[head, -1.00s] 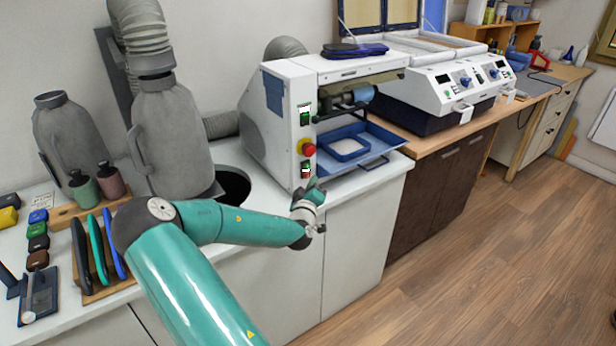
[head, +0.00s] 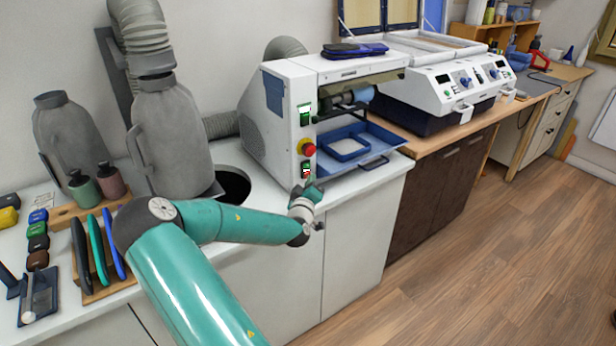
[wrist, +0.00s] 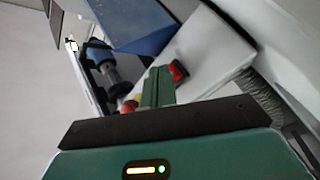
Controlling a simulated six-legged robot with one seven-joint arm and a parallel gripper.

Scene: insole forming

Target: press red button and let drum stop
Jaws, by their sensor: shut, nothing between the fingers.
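A white grinding machine (head: 285,130) stands on the counter. Its front panel has a small red button (head: 306,173) low down, under a larger red knob on a yellow base (head: 308,149). My gripper (head: 314,190) is shut and empty, just below and in front of the red button. In the wrist view, the shut green fingers (wrist: 158,85) point at the panel beside the red button (wrist: 178,71), apparently apart from it. The drum (head: 356,97), blue and grey, sits in the machine's opening and also shows in the wrist view (wrist: 112,75).
A blue tray (head: 378,135) lies under the drum. A dark round opening (head: 235,186) is in the counter left of the machine. Bottles and insoles in a wooden rack (head: 105,285) stand at the left. A white two-panel machine (head: 460,85) stands at the right.

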